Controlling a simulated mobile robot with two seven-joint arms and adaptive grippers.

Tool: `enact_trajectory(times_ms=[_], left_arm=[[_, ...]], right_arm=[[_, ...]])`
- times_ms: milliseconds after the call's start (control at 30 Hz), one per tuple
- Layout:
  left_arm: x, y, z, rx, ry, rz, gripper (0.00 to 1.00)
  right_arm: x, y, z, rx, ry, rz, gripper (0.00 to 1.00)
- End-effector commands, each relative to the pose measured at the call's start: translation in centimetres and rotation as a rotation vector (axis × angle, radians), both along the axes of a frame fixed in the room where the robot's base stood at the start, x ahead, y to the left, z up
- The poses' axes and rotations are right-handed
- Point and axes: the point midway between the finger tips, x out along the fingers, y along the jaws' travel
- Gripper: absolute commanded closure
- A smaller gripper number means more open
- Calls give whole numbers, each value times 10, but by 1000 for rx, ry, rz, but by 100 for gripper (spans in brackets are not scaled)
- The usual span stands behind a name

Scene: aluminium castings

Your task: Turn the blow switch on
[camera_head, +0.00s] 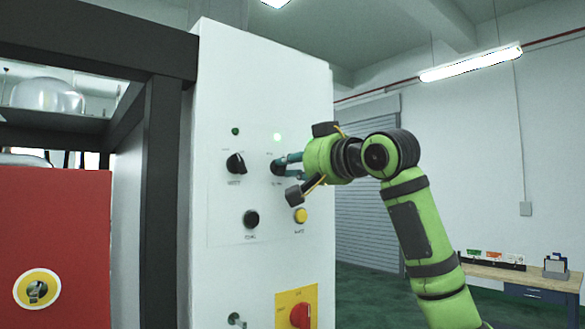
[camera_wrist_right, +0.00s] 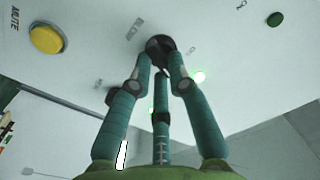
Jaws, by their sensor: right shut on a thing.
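A white control cabinet panel (camera_head: 265,60) stands in front of me. It carries two black rotary switches. The left one (camera_head: 236,163) is free. My right gripper (camera_head: 284,165) reaches in from the right with its teal fingers closed around the right switch (camera_head: 277,167). In the right wrist view, the fingertips of the gripper (camera_wrist_right: 160,62) close on this black knob (camera_wrist_right: 158,44), partly hiding it. A lit green lamp (camera_head: 277,137) is above the held switch. My left gripper is not in view.
Below the switches are a black button (camera_head: 251,219) and a yellow button (camera_head: 300,215), labelled MUTE in the wrist view. A red switch (camera_head: 300,315) on a yellow plate is lower. A dark green lamp (camera_head: 235,131) sits above the left switch. A workbench (camera_head: 530,279) stands far right.

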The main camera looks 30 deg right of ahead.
Motion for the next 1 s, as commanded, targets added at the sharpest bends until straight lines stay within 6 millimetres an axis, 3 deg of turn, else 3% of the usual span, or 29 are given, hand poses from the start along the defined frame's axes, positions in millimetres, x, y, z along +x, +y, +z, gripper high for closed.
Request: enact_trajectory(times_ms=[400, 967, 1000], left_arm=[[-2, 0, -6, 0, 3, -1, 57], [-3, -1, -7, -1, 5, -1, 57], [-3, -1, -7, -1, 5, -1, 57]], right_arm=[[1, 0, -3, 188, 19, 1, 100], [1, 0, -2, 215, 21, 2, 100], [1, 1, -2, 214, 21, 2, 66]])
